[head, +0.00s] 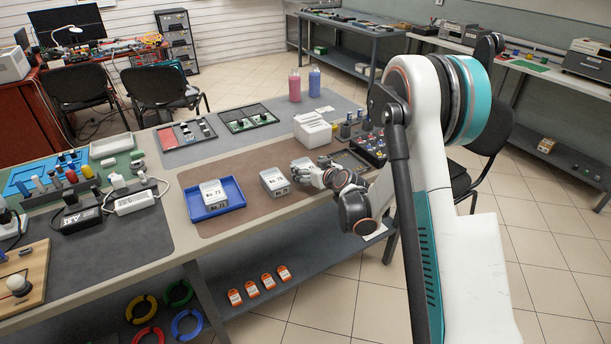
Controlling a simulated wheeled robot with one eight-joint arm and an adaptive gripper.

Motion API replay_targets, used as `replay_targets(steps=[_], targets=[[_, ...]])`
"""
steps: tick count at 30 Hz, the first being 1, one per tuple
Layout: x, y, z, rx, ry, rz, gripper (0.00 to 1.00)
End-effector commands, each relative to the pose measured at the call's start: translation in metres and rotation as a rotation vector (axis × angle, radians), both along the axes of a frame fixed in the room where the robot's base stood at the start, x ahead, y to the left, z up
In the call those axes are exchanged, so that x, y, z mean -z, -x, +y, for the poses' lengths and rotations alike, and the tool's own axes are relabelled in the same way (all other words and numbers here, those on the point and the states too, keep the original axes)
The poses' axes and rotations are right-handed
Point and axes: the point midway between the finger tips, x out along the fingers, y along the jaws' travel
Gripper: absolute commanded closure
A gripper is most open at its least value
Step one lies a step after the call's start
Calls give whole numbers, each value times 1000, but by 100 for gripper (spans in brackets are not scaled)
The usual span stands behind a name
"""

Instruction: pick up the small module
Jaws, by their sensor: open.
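A small white module (275,182) with a dark printed label stands on the brown mat, to the right of the blue tray. A similar white module (213,192) marked "No. 72" sits in the blue tray (237,203). My gripper (303,170) is open, just right of the small module on the mat, with its fingers pointing left toward it. From this view I cannot tell whether the fingertips touch the module. Parts of the fingers are small and hard to make out.
A white box (312,131) stands behind my gripper. A dark block with coloured knobs (369,148) stands behind my wrist. Black power adapters (82,216) and a white one (135,202) lie left of the tray. The brown mat (245,225) is bare in front of the modules.

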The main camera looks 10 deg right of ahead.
Motion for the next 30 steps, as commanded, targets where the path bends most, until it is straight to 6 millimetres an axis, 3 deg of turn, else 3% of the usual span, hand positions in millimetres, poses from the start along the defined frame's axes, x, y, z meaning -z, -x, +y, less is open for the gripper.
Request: replay_targets(steps=[9, 17, 18, 30], targets=[[1, -5, 1, 0, 1, 0, 20], [2, -5, 1, 0, 1, 0, 79], [2, -5, 1, 0, 1, 0, 81], [-6, -5, 1, 1, 0, 0, 81]])
